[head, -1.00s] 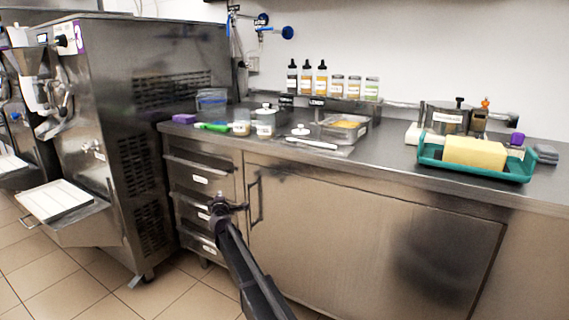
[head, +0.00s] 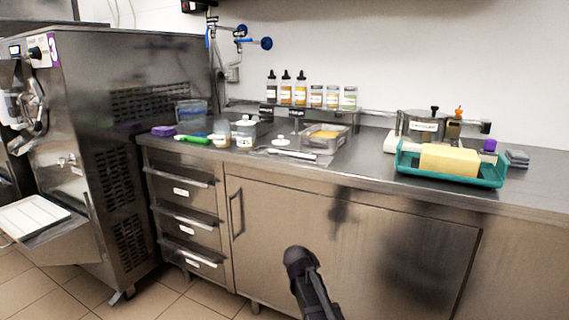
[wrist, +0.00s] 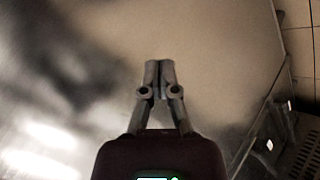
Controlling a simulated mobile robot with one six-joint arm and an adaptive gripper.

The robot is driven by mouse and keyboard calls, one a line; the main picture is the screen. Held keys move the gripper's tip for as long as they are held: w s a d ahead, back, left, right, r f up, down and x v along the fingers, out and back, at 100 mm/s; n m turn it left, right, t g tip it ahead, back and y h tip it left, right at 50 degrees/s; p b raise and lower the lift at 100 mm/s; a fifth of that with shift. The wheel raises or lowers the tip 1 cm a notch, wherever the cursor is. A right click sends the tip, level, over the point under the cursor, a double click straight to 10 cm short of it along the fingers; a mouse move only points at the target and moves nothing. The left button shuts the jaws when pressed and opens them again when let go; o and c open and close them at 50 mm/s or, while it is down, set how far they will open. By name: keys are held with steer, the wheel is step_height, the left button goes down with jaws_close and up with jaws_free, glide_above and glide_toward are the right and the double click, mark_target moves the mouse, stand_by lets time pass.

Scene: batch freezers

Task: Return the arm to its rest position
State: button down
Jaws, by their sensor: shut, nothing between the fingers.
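My arm (head: 312,284) shows at the bottom middle of the head view, low in front of the steel cabinet below the counter. My gripper (wrist: 158,66) shows in the wrist view with its two fingers together and nothing between them. Behind the fingers is a blurred, brownish steel surface. In the head view the fingers cannot be made out.
Drawers (head: 186,222) and a cabinet door (head: 390,250) are below. A batch freezer (head: 125,130) with a white tray (head: 30,220) stands left.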

steer(key=s+d+f+m+g+y+p, duration=0.1)
steer(key=s+d+m+g+y, duration=0.15)
steer(key=s, duration=0.65)
steer(key=s+d+f+m+g+y, duration=0.1)
steer(key=s+d+f+g, duration=0.15)
steer(key=s, duration=0.55)
steer(key=s+d+f+m+g+y+p, duration=0.1)
steer(key=s+d+g+y, duration=0.15)
steer(key=s, duration=0.65)
step_height(320, 180, up, 38)
steer(key=h+p, duration=0.1)
steer(key=p, duration=3.5)
steer(key=shift+w+a+f+p, duration=0.2)
steer(key=shift+w+a+p, duration=0.15)
steer(key=shift+a+p, duration=0.05)
